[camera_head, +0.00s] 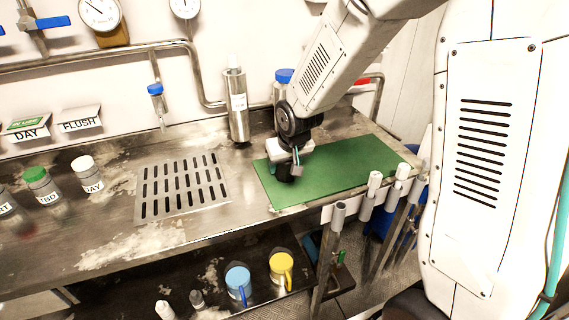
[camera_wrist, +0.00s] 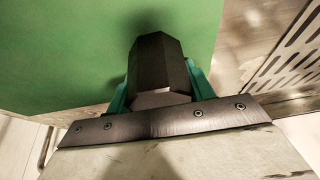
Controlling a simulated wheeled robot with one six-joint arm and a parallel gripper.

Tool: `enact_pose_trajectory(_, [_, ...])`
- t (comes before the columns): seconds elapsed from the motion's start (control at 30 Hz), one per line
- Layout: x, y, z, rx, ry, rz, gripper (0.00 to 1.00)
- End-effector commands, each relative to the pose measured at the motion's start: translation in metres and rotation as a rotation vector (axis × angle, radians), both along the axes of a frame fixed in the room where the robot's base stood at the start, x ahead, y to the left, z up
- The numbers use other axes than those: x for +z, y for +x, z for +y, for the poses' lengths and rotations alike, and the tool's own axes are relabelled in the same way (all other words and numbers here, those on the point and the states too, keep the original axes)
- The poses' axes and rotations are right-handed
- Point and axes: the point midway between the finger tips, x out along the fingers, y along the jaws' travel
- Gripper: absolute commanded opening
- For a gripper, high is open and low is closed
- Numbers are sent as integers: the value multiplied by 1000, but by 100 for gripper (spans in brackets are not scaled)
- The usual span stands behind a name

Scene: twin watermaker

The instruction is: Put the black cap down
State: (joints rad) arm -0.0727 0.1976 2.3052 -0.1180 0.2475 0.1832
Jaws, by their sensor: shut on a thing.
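The black cap (camera_wrist: 160,68) fills the middle of the wrist view, a dark faceted piece between two teal fingers. My gripper (camera_wrist: 160,88) is shut on it. In the head view my gripper (camera_head: 290,166) points down over the left part of the green mat (camera_head: 345,165). The cap (camera_head: 286,178) shows there as a dark shape under the fingers, at or just above the mat. I cannot tell whether it touches the mat.
A slotted drain plate (camera_head: 183,187) lies left of the mat. A steel cylinder (camera_head: 237,105) stands behind. Labelled bottles (camera_head: 87,174) stand at the left. Grey and white pipe ends (camera_head: 368,195) line the front edge. Most of the mat right of my gripper is clear.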

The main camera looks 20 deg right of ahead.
Motion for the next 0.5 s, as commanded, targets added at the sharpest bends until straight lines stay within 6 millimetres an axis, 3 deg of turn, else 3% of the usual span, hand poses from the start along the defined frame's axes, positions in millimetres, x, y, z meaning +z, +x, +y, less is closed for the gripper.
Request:
enact_pose_trajectory(0.07, [-3, 0, 0, 1, 0, 1, 32])
enact_pose_trajectory(0.1, [-3, 0, 1, 1, 0, 1, 61])
enact_pose_trajectory(0.17, [-2, 0, 1, 2, 0, 1, 74])
enact_pose_trajectory(0.5, [1, 0, 1, 1, 1, -1, 74])
